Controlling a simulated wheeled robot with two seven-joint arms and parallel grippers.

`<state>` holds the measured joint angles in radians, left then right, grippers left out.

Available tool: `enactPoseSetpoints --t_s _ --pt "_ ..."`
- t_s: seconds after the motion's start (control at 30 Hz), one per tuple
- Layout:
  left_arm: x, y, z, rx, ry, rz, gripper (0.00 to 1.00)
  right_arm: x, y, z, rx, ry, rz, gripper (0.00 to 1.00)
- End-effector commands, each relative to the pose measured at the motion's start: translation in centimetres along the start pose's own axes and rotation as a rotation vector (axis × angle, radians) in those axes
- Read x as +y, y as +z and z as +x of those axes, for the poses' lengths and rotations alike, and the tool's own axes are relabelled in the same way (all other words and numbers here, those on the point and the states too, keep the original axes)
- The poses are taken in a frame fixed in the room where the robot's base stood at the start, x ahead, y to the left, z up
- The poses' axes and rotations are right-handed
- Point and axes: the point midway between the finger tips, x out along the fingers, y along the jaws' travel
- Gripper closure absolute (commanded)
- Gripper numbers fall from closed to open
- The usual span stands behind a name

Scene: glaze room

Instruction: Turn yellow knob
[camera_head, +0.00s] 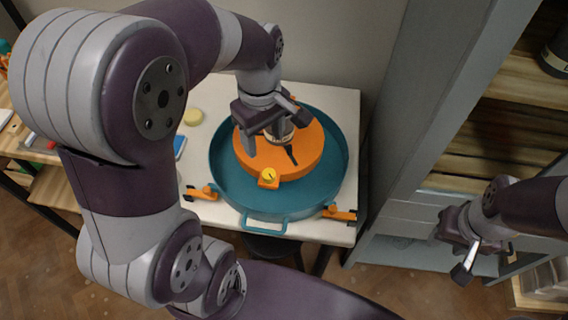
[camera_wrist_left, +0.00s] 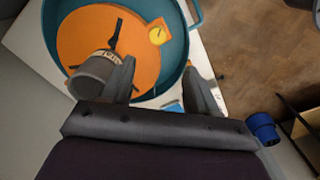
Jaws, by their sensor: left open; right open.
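The yellow knob (camera_head: 268,176) is a small round dial with a dark mark on an orange block at the near edge of an orange disc (camera_head: 309,160). The disc sits in a teal basin (camera_head: 230,190). The knob also shows in the left wrist view (camera_wrist_left: 157,36), beyond the fingertips. My left gripper (camera_head: 274,135) is open above the disc, a little behind the knob and apart from it. A dark cylinder with a pale label (camera_wrist_left: 95,74) stands on the disc beside one left finger; I cannot tell whether they touch. My right gripper (camera_head: 452,257) is open and empty at the far right.
The basin stands on a white table (camera_head: 342,104) with orange clamps (camera_head: 204,192) near its front. A pale yellow disc (camera_head: 193,117) and a blue item (camera_head: 180,146) lie left of it. A grey cabinet post (camera_head: 420,100) and wooden shelves (camera_head: 500,150) stand right.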

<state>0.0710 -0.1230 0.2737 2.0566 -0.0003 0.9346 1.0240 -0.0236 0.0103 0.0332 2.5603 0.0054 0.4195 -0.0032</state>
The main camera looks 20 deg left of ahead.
Motion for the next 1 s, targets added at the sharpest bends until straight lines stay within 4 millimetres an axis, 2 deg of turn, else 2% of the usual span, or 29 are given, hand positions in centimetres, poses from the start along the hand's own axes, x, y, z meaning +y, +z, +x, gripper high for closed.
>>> enactPoseSetpoints --t_s 0.3,0.43,0.6,0.87,0.97,1.0 --pt "-0.1 0.1 7.9 -0.003 -0.004 0.003 0.41 0.0 0.2 1.7 0.000 0.000 0.000 0.57" --pt "-0.1 0.1 10.5 -0.003 -0.004 0.003 0.41 0.0 0.2 2.1 0.000 0.000 0.000 0.57" --pt "-0.1 0.1 12.0 -0.001 -0.001 0.004 0.41 0.0 0.3 2.4 0.000 0.000 0.000 0.57" --pt "0.0 0.1 12.1 0.000 0.000 0.004 0.41 0.0 0.3 2.3 0.000 0.000 0.000 0.57" --pt "0.0 0.1 12.1 0.000 0.000 0.004 0.70 0.0 0.3 2.3 0.000 0.000 0.000 0.57" --pt "0.0 0.1 12.1 0.000 0.000 0.004 0.83 0.0 0.3 2.3 0.000 0.000 0.000 0.57"
